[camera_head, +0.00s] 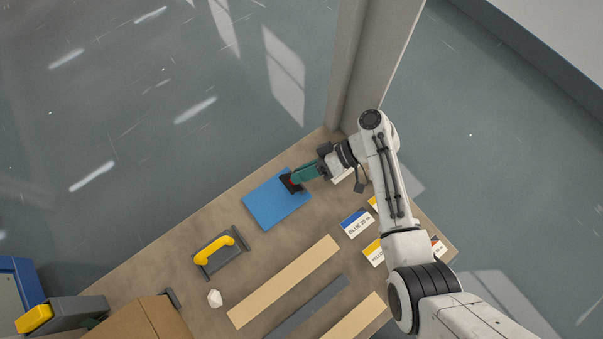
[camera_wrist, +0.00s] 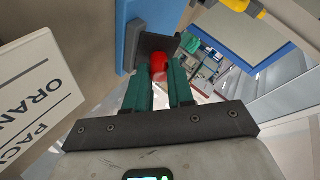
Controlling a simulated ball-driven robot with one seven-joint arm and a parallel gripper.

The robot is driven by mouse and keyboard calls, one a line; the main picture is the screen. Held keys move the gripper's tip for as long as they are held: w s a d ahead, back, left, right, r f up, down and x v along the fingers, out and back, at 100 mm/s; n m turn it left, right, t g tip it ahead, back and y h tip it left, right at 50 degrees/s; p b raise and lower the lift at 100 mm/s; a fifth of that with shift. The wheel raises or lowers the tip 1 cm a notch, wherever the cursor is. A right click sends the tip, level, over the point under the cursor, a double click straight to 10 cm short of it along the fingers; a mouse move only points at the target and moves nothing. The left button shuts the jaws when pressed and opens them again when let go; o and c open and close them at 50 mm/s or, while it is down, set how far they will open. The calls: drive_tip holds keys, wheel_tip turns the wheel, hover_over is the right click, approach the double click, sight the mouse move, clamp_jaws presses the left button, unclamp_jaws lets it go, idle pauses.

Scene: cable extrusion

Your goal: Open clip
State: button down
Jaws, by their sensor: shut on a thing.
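A dark clip (camera_head: 287,184) with a red part stands on a blue board on the table. In the wrist view its dark plate (camera_wrist: 172,44) lies just beyond my fingertips, and the red rounded part (camera_wrist: 159,62) shows between them. My gripper (camera_head: 297,178) reaches in from the right with its teal fingers. In the wrist view my gripper (camera_wrist: 163,75) is shut on the red part. The lower side of the red part is hidden between the fingers. I cannot tell whether the clip is open.
The blue board (camera_head: 270,212) lies near the table's far edge. A yellow handle (camera_head: 215,249) on a dark base stands left of it. A white lump (camera_head: 214,298), long wooden strips (camera_head: 285,281) and labelled cards (camera_head: 356,223) lie nearer. A grey pillar (camera_head: 365,65) rises behind my arm.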

drive_tip(key=shift+d+f, duration=0.1)
idle(0.5)
drive_tip(key=c, duration=1)
unclamp_jaws()
drive_tip(key=shift+w, duration=0.1)
drive_tip(key=v, duration=1)
drive_tip(key=shift+w+d, duration=0.1)
drive_tip(key=shift+d, duration=0.3)
